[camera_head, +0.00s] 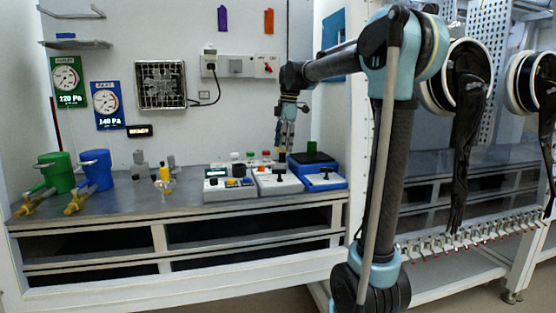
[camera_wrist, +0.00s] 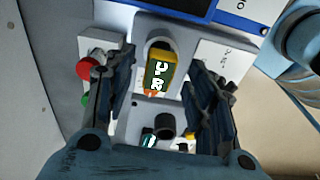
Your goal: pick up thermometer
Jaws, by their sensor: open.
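My gripper (camera_head: 286,143) hangs open, fingers down, above the white control boxes on the bench. In the wrist view my gripper (camera_wrist: 164,88) has its two dark fingers spread apart, with nothing held between them. Between and beyond them is a small yellow-edged green object with white lettering (camera_wrist: 158,72), on or over a pale box. I cannot tell whether it is the thermometer, nor pick out a thermometer surely in the head view. A small display with red digits (camera_head: 139,131) is on the back wall.
White control boxes (camera_head: 229,190) and a blue-and-white device (camera_head: 325,184) crowd the space under my gripper. Green (camera_head: 56,172) and blue (camera_head: 96,170) buckets stand at the left of the grey bench (camera_head: 130,207). A side wall borders the bench on the right.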

